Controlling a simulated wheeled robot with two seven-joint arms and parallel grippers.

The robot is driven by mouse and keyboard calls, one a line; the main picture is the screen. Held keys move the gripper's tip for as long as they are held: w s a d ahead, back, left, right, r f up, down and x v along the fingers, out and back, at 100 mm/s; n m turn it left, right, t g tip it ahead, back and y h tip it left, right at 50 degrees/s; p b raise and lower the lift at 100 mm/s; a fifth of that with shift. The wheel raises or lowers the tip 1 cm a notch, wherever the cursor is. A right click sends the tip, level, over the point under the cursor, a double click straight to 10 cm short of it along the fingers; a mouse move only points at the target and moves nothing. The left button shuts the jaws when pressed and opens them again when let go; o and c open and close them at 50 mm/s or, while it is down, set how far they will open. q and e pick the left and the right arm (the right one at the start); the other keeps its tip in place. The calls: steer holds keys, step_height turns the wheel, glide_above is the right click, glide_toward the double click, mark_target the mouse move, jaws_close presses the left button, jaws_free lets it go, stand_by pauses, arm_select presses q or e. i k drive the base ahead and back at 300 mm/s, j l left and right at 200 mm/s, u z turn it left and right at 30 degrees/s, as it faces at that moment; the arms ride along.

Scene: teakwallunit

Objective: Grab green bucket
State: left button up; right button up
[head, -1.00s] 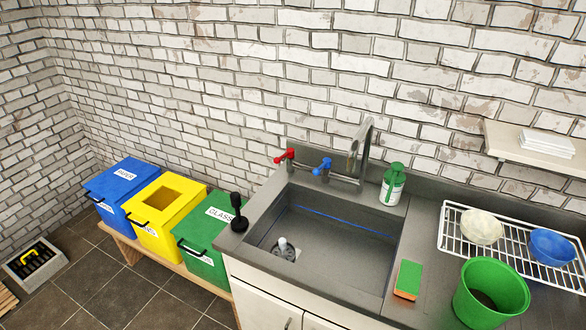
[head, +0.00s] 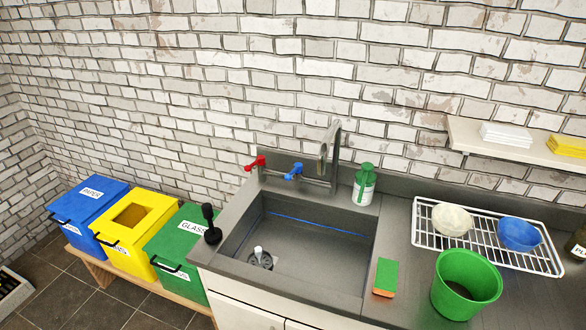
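The green bucket (head: 466,286) stands upright and open at the top on the grey counter, at the lower right of the head view. Its inside is empty apart from a dark bottom that I cannot make out. It stands right of the green and orange sponge (head: 385,277) and in front of the white dish rack (head: 424,239). Neither of my grippers shows in the head view.
A sink (head: 310,255) with a tap (head: 328,155) lies left of the bucket. A green soap bottle (head: 364,184) stands behind it. A white bowl (head: 451,219) and a blue bowl (head: 519,234) sit in the rack. Counter right of the bucket is clear.

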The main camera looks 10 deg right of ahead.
mark_target(464, 281)
steer(key=l+z, duration=0.1)
steer(key=z, duration=0.7)
steer(key=l+z, duration=0.15)
steer(key=z, duration=0.25)
steer(key=l+z, duration=0.1)
steer(key=z, duration=0.35)
